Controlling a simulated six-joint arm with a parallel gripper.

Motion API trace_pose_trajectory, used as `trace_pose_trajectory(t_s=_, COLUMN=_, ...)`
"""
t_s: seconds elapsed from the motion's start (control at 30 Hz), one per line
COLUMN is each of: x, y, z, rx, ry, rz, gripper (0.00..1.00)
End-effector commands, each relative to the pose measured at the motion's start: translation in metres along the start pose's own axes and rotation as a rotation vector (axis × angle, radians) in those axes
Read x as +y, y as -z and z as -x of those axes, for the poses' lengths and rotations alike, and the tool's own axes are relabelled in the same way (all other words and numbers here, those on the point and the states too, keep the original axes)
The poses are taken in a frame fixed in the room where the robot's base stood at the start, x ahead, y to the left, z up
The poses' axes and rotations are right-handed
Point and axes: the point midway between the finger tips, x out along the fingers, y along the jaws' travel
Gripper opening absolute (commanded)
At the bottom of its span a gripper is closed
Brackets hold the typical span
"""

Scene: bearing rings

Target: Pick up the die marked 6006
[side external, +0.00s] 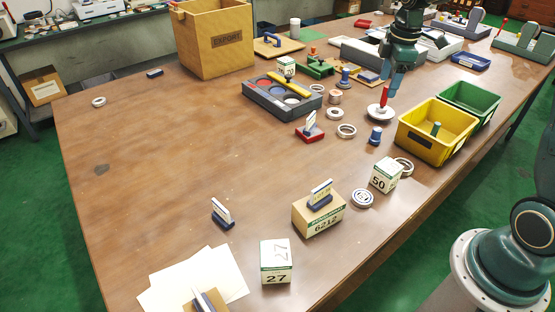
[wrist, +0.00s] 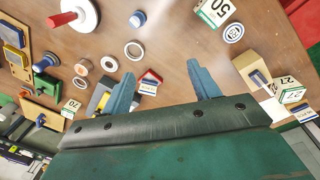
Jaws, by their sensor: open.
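I cannot read 6006 on anything in view. Several small upright dies or stamps with pale label faces stand on the table: one on a red base (side external: 309,131), one on a dark blue base (side external: 222,215), and one on top of a cardboard box marked 6212 (side external: 318,221). Their markings are too small to read. My gripper (side external: 391,93) is open and empty above the far right of the table, by a white disc with a red handle (side external: 380,111). In the wrist view my gripper (wrist: 160,68) has its fingers apart, with the red-based die (wrist: 150,81) visible beyond them.
White cubes marked 27 (side external: 276,263) and 50 (side external: 386,176) stand near the front and right. Yellow (side external: 425,148) and green (side external: 482,100) bins sit at the right edge. Several metal rings lie mid-table. A grey tray (side external: 262,101) and EXPORT box (side external: 215,42) stand behind. Table's left is mostly clear.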

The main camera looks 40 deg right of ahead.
Motion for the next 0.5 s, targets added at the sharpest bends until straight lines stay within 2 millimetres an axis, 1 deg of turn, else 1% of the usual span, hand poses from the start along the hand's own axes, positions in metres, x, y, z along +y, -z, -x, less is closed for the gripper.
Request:
trace_pose_trajectory(t_s=0.03, x=0.010, y=-0.005, z=-0.013, rx=-0.007, ry=0.017, rz=0.026, gripper=0.61)
trace_pose_trajectory(t_s=0.1, x=0.022, y=-0.011, z=-0.029, rx=-0.013, ry=0.035, rz=0.069, gripper=0.61)
trace_pose_trajectory(t_s=0.3, x=0.049, y=-0.028, z=-0.070, rx=-0.022, ry=0.082, rz=0.180, gripper=0.61)
trace_pose_trajectory(t_s=0.4, x=0.056, y=-0.034, z=-0.084, rx=-0.023, ry=0.097, rz=0.218, gripper=0.61)
trace_pose_trajectory(t_s=0.5, x=0.060, y=-0.038, z=-0.093, rx=-0.022, ry=0.106, rz=0.242, gripper=0.61)
